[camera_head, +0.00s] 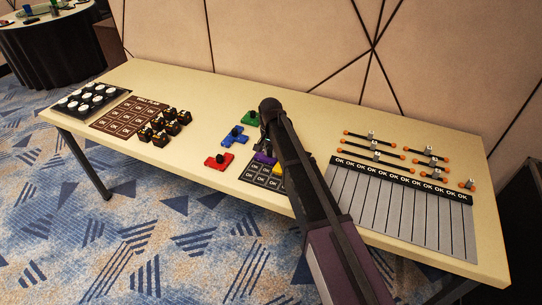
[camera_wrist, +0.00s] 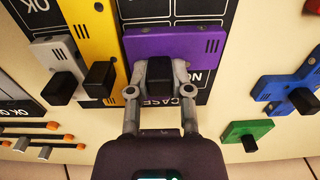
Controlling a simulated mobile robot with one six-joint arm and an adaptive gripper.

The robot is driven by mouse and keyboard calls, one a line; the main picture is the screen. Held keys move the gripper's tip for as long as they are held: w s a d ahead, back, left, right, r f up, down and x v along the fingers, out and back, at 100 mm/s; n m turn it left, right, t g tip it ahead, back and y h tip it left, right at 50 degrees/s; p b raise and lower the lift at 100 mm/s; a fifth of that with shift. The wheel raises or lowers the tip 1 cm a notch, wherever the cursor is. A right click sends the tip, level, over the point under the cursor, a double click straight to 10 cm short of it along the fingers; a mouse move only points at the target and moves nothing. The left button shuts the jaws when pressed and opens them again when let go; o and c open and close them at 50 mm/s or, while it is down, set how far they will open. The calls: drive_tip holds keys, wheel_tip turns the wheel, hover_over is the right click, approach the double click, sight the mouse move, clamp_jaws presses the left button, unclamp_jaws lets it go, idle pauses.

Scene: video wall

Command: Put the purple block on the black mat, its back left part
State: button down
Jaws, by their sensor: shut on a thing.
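The purple block (camera_wrist: 200,40), a flat plate with a black knob, is in my gripper (camera_wrist: 160,85). The gripper's two fingers are shut on the knob. The block is over the back left part of the black mat (camera_head: 262,181); I cannot tell whether it touches the mat. In the head view the purple block (camera_head: 264,158) shows just left of my arm, which hides the mat's right side. The mat has OK cells, and lettering at its back edge shows beneath my fingers in the wrist view.
A yellow block (camera_wrist: 97,30) lies on the mat beside the purple one, with a light grey block (camera_wrist: 58,52) beyond it. Red (camera_head: 219,160), blue (camera_head: 235,136) and green (camera_head: 250,118) blocks lie left of and behind the mat.

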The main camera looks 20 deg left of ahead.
sight(271, 149)
drive_tip(key=shift+f, duration=0.25)
drive_tip(key=c, duration=0.5)
unclamp_jaws()
drive_tip(key=shift+c, duration=0.2)
drive_tip(key=shift+r, duration=0.15)
wheel_tip(271, 149, up, 12)
drive_tip(key=p, duration=1.2)
idle(0.6)
